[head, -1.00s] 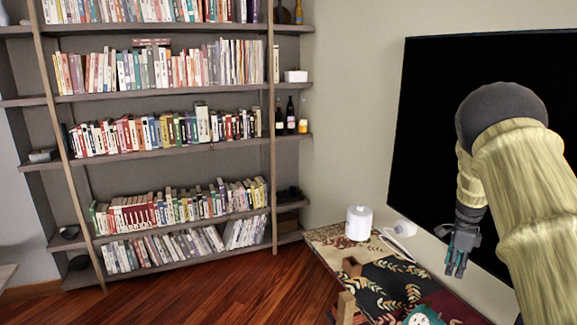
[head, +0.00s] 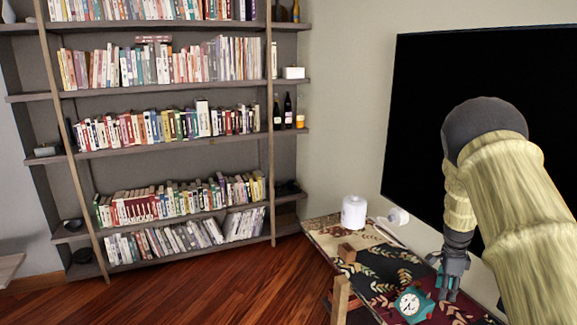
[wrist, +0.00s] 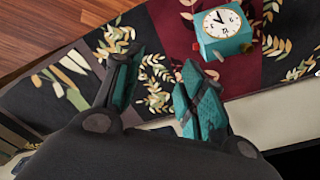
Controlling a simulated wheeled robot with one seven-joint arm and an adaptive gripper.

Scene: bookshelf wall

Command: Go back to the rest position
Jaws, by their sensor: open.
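My gripper (head: 449,283) is above the right part of the low table, in front of the dark screen. In the wrist view my gripper (wrist: 160,90) has its two teal-padded fingers apart with nothing between them. A teal clock (head: 412,305) with a white face stands on the patterned cloth, just left of my gripper. The clock (wrist: 222,30) also shows in the wrist view, beyond the fingertips and apart from them.
A black screen (head: 470,100) stands close behind my arm. A tall bookshelf (head: 170,150) stands at the left. The wooden floor (head: 240,285) before it is clear.

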